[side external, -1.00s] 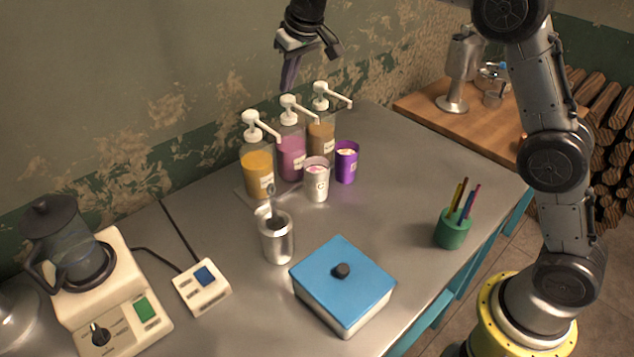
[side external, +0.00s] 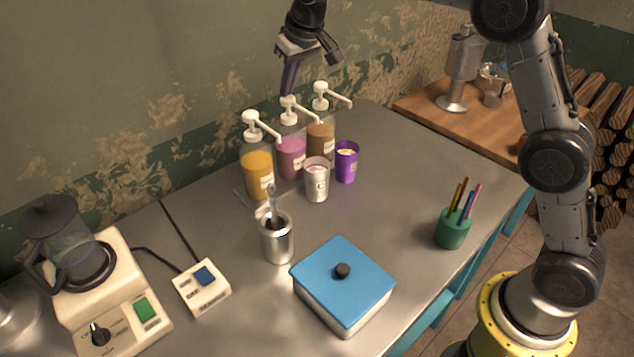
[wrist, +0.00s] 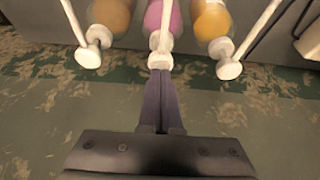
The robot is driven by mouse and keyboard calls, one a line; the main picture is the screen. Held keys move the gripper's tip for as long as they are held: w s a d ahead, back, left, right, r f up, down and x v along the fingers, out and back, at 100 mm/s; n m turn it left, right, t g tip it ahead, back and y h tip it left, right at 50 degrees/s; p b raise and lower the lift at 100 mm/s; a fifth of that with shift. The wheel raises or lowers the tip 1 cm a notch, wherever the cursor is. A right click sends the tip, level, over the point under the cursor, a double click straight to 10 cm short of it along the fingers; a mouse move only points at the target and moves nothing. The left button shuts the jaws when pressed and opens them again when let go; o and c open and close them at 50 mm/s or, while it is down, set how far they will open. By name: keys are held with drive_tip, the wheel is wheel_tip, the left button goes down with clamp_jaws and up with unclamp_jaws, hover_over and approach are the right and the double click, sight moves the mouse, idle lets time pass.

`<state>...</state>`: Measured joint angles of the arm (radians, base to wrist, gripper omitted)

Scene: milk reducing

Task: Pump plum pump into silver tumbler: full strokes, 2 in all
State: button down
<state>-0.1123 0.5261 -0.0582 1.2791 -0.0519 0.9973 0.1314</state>
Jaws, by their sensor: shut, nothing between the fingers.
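The plum pump (side external: 291,152) is the middle of three clear bottles with white pump heads, holding pink-purple liquid. Its white head and spout (side external: 298,107) point toward the silver tumbler (side external: 317,184), which stands upright in front of it with pinkish contents visible inside. My gripper (side external: 289,92) is shut and empty, pointing down with its fingertips at the top of the plum pump's head. In the wrist view the closed fingertips (wrist: 160,73) meet the white head (wrist: 160,61); I cannot tell whether they press on it.
An orange-yellow pump bottle (side external: 258,174) stands left and a brown one (side external: 321,140) right. A purple cup (side external: 346,164) is beside the tumbler. A metal container with utensils (side external: 277,241), blue-lidded box (side external: 342,283) and green pen cup (side external: 452,231) stand nearer. Counter between box and pen cup is clear.

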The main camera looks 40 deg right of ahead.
drive_tip(key=shift+f, duration=1.1)
drive_tip(key=shift+r, duration=1.5)
drive_tip(key=shift+r, duration=0.15)
drive_tip(key=shift+r, duration=2.9)
